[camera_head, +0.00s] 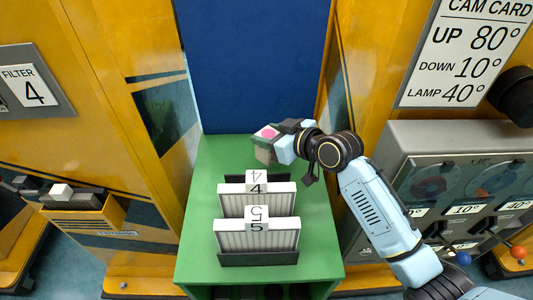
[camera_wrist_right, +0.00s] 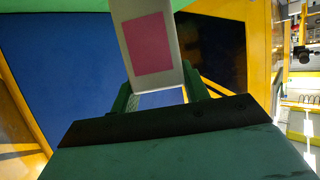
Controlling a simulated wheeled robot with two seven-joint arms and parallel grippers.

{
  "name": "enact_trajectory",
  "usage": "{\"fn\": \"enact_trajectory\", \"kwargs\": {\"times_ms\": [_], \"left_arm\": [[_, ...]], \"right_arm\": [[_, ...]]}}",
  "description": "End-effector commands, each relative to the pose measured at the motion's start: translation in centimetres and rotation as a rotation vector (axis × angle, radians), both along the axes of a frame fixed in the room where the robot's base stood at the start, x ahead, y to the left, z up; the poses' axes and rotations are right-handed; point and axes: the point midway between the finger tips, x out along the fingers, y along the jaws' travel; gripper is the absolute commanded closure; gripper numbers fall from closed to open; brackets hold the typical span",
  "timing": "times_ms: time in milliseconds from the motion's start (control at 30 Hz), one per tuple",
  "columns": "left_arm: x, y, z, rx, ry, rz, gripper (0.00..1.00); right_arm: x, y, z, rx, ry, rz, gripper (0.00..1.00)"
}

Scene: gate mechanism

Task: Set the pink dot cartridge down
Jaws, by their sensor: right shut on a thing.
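The pink dot cartridge (camera_head: 264,143) is a pale block with a pink patch, near the back of the green table in the head view. My right gripper (camera_head: 280,143) is shut on it. In the right wrist view the cartridge (camera_wrist_right: 150,42) stands out between the two fingers of the gripper (camera_wrist_right: 157,98), its pink patch facing the camera. Whether its lower end touches the table cannot be told. My left gripper is not in view.
The green table (camera_head: 215,160) also bears two white ribbed filters, marked 4 (camera_head: 232,200) and 5 (camera_head: 240,237), in dark holders. A blue panel (camera_head: 250,60) stands behind. A grey dial box (camera_head: 430,135) is at the right. The table's back left is clear.

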Motion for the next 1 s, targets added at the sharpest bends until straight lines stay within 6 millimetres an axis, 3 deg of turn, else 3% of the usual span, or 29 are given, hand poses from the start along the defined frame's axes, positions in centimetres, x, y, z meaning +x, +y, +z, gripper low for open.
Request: {"fn": "enact_trajectory", "kwargs": {"times_ms": [433,800,833,1000], "left_arm": [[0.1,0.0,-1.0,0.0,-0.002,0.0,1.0],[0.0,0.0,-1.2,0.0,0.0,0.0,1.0],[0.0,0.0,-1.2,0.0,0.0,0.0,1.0],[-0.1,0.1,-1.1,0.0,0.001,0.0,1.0]], "right_arm": [[0.0,0.0,-5.0,0.0,0.0,-0.001,0.82],[0.0,0.0,-5.4,0.0,-0.003,0.0,0.82],[0.0,0.0,-5.4,0.0,-0.002,-0.001,0.52],[0.0,0.0,-5.3,0.0,-0.002,-0.001,0.33]]}}
